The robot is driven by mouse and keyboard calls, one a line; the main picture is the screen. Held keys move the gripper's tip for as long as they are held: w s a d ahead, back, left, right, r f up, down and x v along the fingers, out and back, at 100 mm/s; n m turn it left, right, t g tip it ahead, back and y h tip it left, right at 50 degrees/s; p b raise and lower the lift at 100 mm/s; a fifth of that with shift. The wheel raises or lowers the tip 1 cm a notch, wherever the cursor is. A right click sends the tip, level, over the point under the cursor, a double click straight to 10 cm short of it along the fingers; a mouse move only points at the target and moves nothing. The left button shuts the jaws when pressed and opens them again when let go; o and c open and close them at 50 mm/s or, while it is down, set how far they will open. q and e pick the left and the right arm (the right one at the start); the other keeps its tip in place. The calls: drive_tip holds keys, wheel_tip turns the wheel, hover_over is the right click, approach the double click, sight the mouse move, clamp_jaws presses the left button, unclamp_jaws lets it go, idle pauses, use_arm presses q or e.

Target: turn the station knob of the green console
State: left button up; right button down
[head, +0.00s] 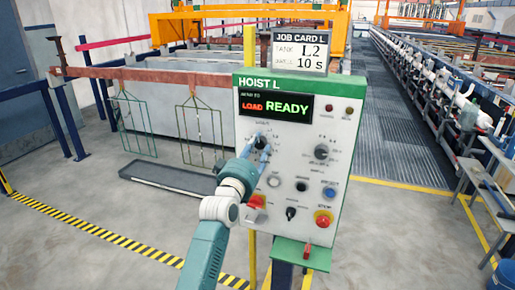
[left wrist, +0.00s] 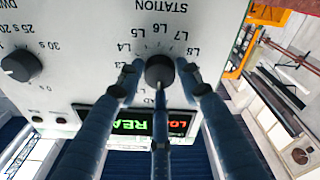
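The green console (head: 289,170) has a green "HOIST L" header and a white panel. Its display (head: 275,106) reads "LOAD READY". The dark round station knob (head: 261,143) is at the panel's upper left. It also shows in the left wrist view (left wrist: 159,70), upside down, ringed by labels such as L4 to L8. My left gripper (head: 260,146) is at this knob. In the left wrist view its fingers (left wrist: 160,76) flank the knob with visible gaps, so it looks open. A middle finger covers part of the "LOAD" label below the knob. My right gripper is out of view.
A job card (head: 302,51) above the console reads "L2" and "10 s". Wire racks (head: 200,132) hang behind at left. A floor tray (head: 170,177) lies behind my arm.

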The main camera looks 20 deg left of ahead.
use_arm(q)
drive_tip(key=shift+o, duration=0.9)
drive_tip(key=shift+s+f, duration=0.1)
drive_tip(key=shift+s, duration=0.1)
drive_tip(key=s+f, duration=0.1)
drive_tip(key=s, duration=1)
drive_tip(key=shift+s+a, duration=0.25)
drive_tip(key=shift+f, duration=0.1)
